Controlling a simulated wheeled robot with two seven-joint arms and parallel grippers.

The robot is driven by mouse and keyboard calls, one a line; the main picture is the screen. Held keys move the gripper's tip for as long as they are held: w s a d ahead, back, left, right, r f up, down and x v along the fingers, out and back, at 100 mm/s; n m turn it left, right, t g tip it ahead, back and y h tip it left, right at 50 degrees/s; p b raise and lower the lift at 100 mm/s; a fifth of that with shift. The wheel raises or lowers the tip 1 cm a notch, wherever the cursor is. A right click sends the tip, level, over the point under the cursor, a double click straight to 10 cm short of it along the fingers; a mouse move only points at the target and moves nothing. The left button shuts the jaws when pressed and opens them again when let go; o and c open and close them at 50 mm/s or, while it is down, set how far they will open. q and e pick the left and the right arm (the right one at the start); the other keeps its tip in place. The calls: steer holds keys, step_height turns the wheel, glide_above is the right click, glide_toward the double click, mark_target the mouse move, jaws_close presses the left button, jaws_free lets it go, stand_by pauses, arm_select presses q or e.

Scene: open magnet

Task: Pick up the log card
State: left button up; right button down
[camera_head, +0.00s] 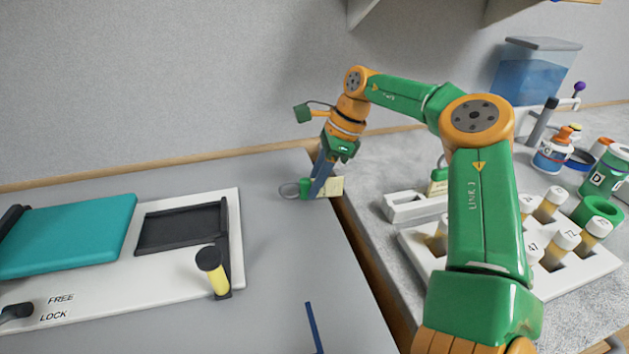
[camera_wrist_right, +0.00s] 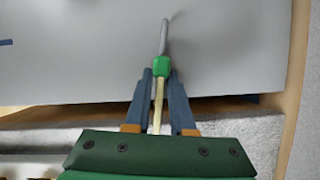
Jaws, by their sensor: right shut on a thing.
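The log card (camera_head: 330,187) is a small cream card with a green piece and a grey loop at its end. My right gripper (camera_head: 316,190) is shut on it, near the gap by the left worktop's right edge. In the right wrist view the card (camera_wrist_right: 158,100) shows edge-on between the two blue-grey fingers of my right gripper (camera_wrist_right: 160,85). The green piece (camera_wrist_right: 161,66) and the grey loop stick out past the fingertips. Whether the card touches the worktop is unclear. My left gripper is not in view.
A white panel (camera_head: 110,305) with a teal lid and a black frame lies at left. A white rack (camera_head: 590,268) of capped tubes, jars and a blue tank (camera_head: 535,75) stand at right. A thin blue strip (camera_head: 313,325) shows at the front.

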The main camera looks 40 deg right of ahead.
mark_target(311, 179)
step_height(311, 179, up, 3)
steer(key=shift+r, duration=0.1)
steer(key=s+r+b, duration=0.1)
steer(key=s+r, duration=0.3)
steer(key=s, duration=0.3)
steer(key=s+d+r+b, duration=0.1)
steer(key=s+r+b, duration=0.1)
steer(key=s+r, duration=0.3)
steer(key=shift+s+d+r, duration=0.15)
steer(key=shift+s+d, duration=0.05)
steer(key=shift+s, duration=0.75)
